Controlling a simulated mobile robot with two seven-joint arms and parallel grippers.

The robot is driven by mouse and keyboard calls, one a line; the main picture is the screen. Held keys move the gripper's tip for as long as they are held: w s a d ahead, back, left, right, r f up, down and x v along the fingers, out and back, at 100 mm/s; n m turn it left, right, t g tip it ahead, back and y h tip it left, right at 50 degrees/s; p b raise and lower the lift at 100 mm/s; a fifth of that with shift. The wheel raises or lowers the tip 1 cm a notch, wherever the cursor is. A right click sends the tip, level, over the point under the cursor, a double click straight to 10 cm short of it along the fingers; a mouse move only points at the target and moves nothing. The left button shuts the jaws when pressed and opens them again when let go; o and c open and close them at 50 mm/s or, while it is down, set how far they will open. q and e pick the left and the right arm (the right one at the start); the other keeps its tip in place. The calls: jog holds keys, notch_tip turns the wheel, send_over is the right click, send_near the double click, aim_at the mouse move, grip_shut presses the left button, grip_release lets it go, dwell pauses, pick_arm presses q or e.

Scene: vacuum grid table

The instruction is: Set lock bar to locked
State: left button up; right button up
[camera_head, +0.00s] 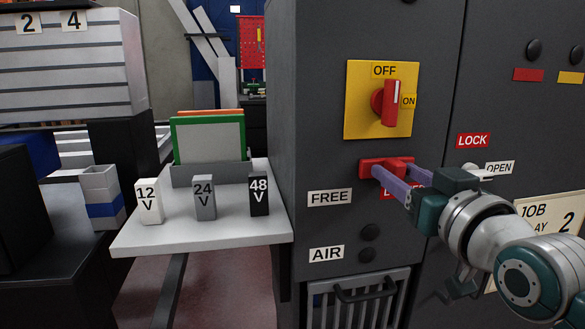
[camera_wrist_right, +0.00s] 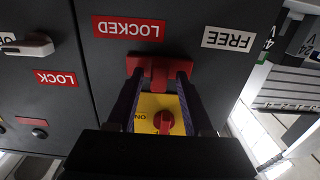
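The red lock bar (camera_head: 372,168) sits on the dark cabinet front, below the yellow rotary switch. It also shows in the wrist view (camera_wrist_right: 160,66), nearer the red LOCKED label (camera_wrist_right: 128,28) than the white FREE label (camera_wrist_right: 228,39). In the head view the FREE label (camera_head: 330,197) is clear, while my gripper mostly hides the LOCKED label. My right gripper (camera_head: 398,174) reaches in from the right at the bar. Its purple fingers (camera_wrist_right: 159,80) are apart, one on each side of the bar's middle piece; firm contact cannot be told. My left gripper is not in view.
The yellow switch plate (camera_head: 354,110) with its red knob is just above. A small lever (camera_head: 472,171) by the OPEN label is close to my right wrist. A white shelf (camera_head: 225,232) with voltage blocks projects at the left. A vent handle (camera_head: 365,293) is below.

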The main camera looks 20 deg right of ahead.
jog(key=p+v, duration=0.1)
jog(key=v, duration=0.9)
jog(key=shift+d, duration=0.1)
dwell(0.4)
